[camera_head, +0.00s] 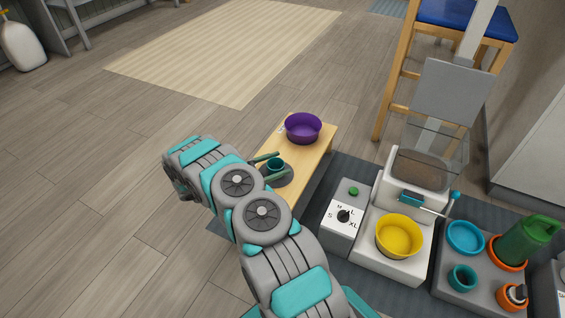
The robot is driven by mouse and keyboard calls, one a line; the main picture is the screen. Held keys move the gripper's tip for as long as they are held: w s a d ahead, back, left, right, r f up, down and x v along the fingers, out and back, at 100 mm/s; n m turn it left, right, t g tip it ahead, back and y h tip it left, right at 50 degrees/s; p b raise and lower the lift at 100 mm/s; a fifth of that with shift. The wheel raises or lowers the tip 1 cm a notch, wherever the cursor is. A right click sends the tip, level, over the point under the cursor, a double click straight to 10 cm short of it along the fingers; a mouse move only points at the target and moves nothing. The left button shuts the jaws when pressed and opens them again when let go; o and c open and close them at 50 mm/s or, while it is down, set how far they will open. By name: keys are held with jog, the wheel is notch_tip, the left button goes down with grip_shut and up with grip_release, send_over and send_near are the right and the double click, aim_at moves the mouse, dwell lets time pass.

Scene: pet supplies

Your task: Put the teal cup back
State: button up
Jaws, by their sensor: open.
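A small teal cup (276,163) stands on the light wooden bench (312,165), at its near left part. My gripper (271,167) is at the cup with its fingers apart, one on the far side and one on the near side. I cannot tell whether the fingers touch the cup. My arm hides part of the bench around it. On the grey tray (485,287) at the right is a small round teal ring or holder (462,278); it looks empty.
A purple bowl (303,128) stands on the bench's far end. A yellow bowl (399,236) sits in a white dispenser (373,257) beside a dial box (346,215). The tray also holds a blue round piece (465,237) and a green jug (527,240).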

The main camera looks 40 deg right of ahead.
jog(key=v, duration=0.9)
jog(key=shift+p, duration=0.3)
jog(key=shift+w+a, duration=0.1)
jog(key=shift+a, duration=0.15)
jog(key=shift+r, duration=0.25)
jog(key=s+a+r+m+g+y, duration=0.15)
jog(key=s+r+m+y, duration=0.25)
jog(key=s+r, duration=0.5)
jog(key=s+a+r+m+g+y, duration=0.1)
jog(key=s+r+m+g+y, duration=0.2)
jog(key=r, duration=0.9)
jog(key=s+a+r+m+t+y, duration=0.3)
jog(key=s+a+y, duration=0.2)
jog(key=s+a, duration=0.5)
jog(key=s+a+r+m+t+y, duration=0.4)
jog(key=s+a, duration=0.7)
jog(key=s, duration=0.3)
jog(key=shift+s+a+r+y, duration=0.25)
jog(key=shift+s+y, duration=0.1)
jog(key=shift+y, duration=0.35)
